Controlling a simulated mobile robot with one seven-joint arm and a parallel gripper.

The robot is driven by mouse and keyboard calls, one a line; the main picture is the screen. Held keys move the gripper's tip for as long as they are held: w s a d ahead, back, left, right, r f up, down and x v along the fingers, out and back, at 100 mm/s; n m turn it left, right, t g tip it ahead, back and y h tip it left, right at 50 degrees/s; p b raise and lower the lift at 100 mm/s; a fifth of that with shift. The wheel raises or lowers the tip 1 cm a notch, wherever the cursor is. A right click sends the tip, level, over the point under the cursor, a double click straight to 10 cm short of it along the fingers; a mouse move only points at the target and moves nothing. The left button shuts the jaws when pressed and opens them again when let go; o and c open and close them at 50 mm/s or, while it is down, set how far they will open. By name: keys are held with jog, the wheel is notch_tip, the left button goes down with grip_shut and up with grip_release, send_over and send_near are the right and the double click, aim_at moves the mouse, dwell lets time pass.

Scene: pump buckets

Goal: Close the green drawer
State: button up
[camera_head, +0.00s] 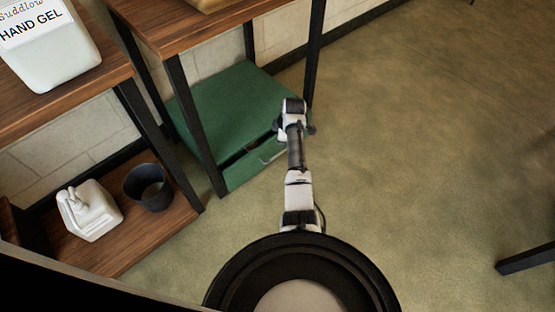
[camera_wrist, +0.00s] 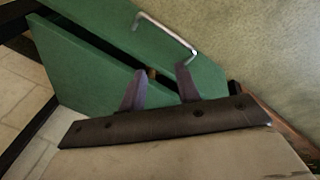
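The green drawer (camera_head: 240,172) is in the low green cabinet (camera_head: 225,105) under the wooden table in the head view. It stands partly open, with a dark gap between its front and the cabinet top. Its silver handle (camera_wrist: 165,32) shows in the wrist view, on the green drawer front (camera_wrist: 205,75). My gripper (camera_wrist: 160,78) is open, its two fingers apart over the green surfaces near the dark gap. A small brown bit shows between the fingertips; I cannot tell what it is. I cannot tell whether the fingers touch the drawer. In the head view my arm hides the fingers.
Black table legs (camera_head: 314,55) stand close beside the cabinet. To the left, a lower shelf (camera_head: 140,235) holds a white jug (camera_head: 92,212) and a black bucket (camera_head: 148,188). A hand gel container (camera_head: 50,50) stands above. The floor to the right is mostly clear.

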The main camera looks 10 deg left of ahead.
jog(key=f+n+b, duration=0.2)
jog(key=f+n, duration=0.1)
jog(key=f, duration=0.1)
jog(key=a+f+n+g+b, duration=0.1)
jog(key=f+n+b, duration=0.2)
jog(key=f, duration=0.1)
jog(key=a+f+n+b, duration=0.1)
jog(key=f+n+b, duration=0.2)
jog(key=f, duration=0.1)
jog(key=shift+w+f+g+h, duration=0.3)
jog(key=shift+f, duration=0.1)
grip_shut()
jog(key=shift+b, duration=0.3)
